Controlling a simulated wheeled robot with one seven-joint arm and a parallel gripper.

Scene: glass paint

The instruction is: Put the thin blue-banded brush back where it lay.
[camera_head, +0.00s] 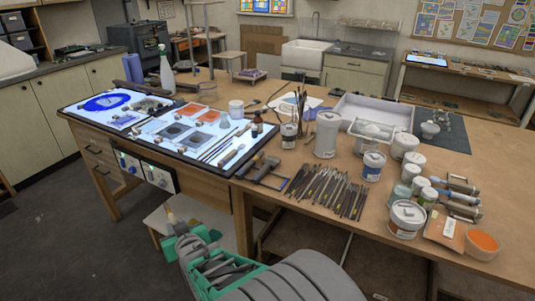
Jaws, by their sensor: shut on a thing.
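My gripper (176,227) is low at the front, beyond the table's near edge and above the white stool top. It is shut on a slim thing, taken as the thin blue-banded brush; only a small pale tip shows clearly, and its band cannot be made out. A row of several brushes and tools (327,190) lies side by side on the wooden table, to the right of and beyond my gripper. More thin tools (218,145) lie on the lit panel (172,152). Which gap the brush came from cannot be told.
White jars and tubs (407,219) crowd the table's right side, with an orange bowl (482,245) at the corner. A white stool (190,215) stands below the table edge.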

